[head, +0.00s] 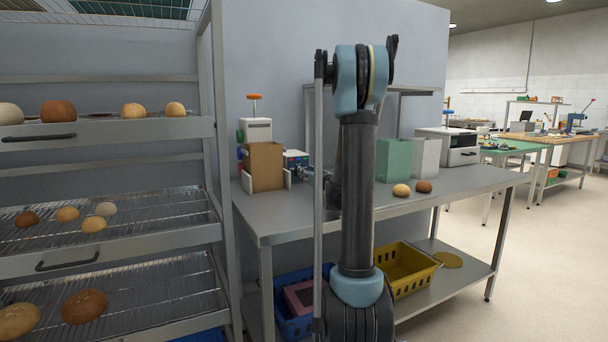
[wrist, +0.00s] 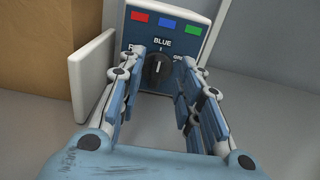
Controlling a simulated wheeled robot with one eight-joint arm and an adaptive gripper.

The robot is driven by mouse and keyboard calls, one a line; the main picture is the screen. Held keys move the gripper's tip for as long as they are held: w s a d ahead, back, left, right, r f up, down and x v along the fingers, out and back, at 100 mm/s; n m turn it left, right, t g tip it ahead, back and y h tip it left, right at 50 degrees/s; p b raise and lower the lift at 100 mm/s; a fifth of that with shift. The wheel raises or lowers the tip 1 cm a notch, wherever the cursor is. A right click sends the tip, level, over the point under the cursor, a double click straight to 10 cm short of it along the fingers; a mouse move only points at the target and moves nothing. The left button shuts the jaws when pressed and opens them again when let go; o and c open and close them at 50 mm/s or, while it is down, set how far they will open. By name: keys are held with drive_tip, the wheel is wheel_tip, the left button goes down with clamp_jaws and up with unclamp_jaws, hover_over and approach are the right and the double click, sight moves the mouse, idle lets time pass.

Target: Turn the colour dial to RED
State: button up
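The colour dial (wrist: 156,68) is a black round knob with a white pointer line on a blue panel (wrist: 195,47). The line points about straight up, at the word BLUE. Red, blue and green patches sit along the panel's top. The left label is mostly hidden by a finger; the right one is partly covered. In the wrist view my gripper (wrist: 163,60) is open, its two fingers on either side of the dial with gaps to it. In the head view the dial's box (head: 296,157) stands on the steel table, and my arm hides much of my gripper.
A brown box (head: 265,166) and a white panel (wrist: 92,72) stand just left of the dial's box. Green (head: 392,160) and white (head: 425,157) bins and two buns are further right on the table (head: 330,215). A bread rack (head: 110,240) fills the left side.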

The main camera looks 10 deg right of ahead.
drive_tip(key=shift+x, duration=1.9)
clamp_jaws()
drive_tip(key=shift+d, duration=0.1)
